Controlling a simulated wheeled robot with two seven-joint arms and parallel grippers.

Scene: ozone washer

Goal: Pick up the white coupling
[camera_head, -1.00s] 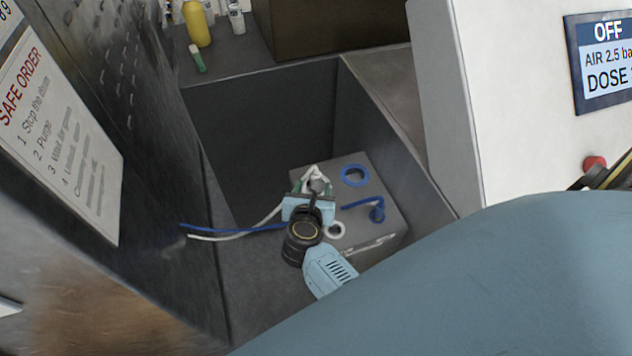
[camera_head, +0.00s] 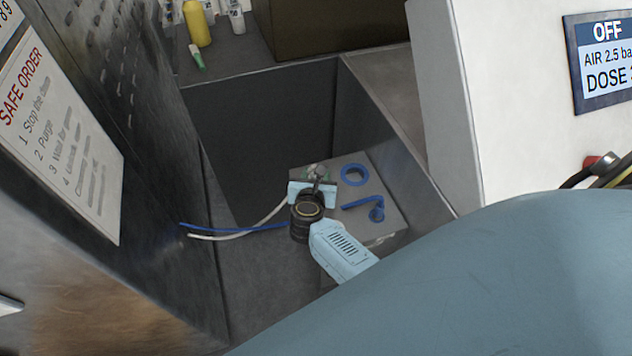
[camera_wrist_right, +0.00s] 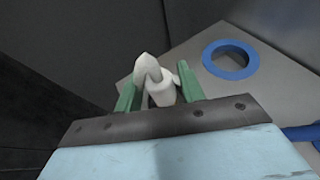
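The white coupling (camera_wrist_right: 158,82) shows in the right wrist view as a pale, pointed piece with a rounded body, between the green fingers of my right gripper (camera_wrist_right: 158,88). A narrow dark gap shows between the left finger and the coupling; the right finger lies close against it. The fingers look spread, and I see no clear grip. In the head view my right gripper (camera_head: 317,174) reaches down over the grey block, and its wrist hides most of the coupling. My left gripper is not in view.
The grey block (camera_head: 395,224) stands inside a deep dark-walled basin (camera_head: 262,130). A blue ring (camera_head: 354,167) and a blue elbow piece (camera_head: 376,212) lie on it. Blue and white hoses (camera_head: 225,232) run in from the left. A yellow bottle (camera_head: 197,24) stands behind.

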